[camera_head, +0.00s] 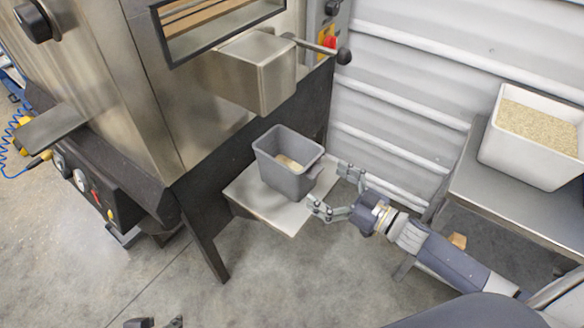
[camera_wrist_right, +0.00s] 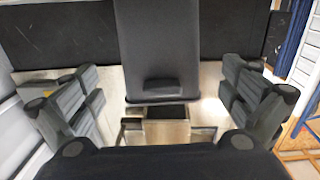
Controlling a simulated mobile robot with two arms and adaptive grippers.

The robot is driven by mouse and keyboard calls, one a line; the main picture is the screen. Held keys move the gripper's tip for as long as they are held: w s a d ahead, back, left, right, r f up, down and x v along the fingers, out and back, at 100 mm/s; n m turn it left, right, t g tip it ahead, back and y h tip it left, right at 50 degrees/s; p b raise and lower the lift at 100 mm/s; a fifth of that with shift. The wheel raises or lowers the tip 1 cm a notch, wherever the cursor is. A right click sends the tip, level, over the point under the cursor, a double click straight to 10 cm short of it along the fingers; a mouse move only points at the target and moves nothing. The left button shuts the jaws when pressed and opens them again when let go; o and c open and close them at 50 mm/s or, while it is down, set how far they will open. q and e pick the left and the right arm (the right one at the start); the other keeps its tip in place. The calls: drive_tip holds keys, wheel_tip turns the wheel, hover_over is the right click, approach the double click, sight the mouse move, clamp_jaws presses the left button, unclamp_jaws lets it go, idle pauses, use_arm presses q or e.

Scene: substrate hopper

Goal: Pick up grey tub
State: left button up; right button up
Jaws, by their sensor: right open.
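The grey tub (camera_head: 288,184) stands upright on a small metal shelf (camera_head: 246,201) below the hopper's spout, with a little pale material inside. My right gripper (camera_head: 328,187) is open and empty at the tub's right side, its fingers pointing at the tub and apart from it. In the right wrist view the tub (camera_wrist_right: 158,45) lies ahead, roughly centred between the two spread fingers of the gripper (camera_wrist_right: 150,100). Two dark tips at the bottom edge of the head view look like my left gripper (camera_head: 155,322); most of it is out of frame.
The steel hopper machine (camera_head: 160,90) stands behind and left, its spout box (camera_head: 258,75) above the tub. A lever (camera_head: 318,47) sticks out right. A white bin of grain (camera_head: 525,150) stands on a metal table (camera_head: 485,190) at right. The floor in front is clear.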

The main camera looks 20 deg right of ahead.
sight(309, 175)
drive_tip(key=x, duration=0.5)
drive_tip(key=shift+b, duration=0.35)
drive_tip(key=b+x, duration=0.1)
drive_tip(key=x, duration=0.3)
drive_tip(key=shift+w+a+f, duration=0.1)
drive_tip(key=shift+w+f, duration=0.1)
drive_tip(key=shift+w+a, duration=0.25)
drive_tip(key=shift+w, duration=0.05)
drive_tip(key=c, duration=1.5)
use_arm(q)
drive_tip(key=w+d+r+t, duration=0.1)
drive_tip(key=w+r+t, duration=0.2)
drive_tip(key=w, duration=0.2)
drive_tip(key=w+d+r+t+h, duration=0.1)
drive_tip(key=w+d+r+t, duration=0.1)
drive_tip(key=w, duration=0.3)
drive_tip(key=shift+w+d+r+t+h, duration=0.3)
drive_tip(key=shift+r+t, duration=0.4)
drive_tip(key=shift+r, duration=0.15)
use_arm(e)
drive_tip(key=shift+o, duration=0.2)
drive_tip(key=shift+r, duration=0.15)
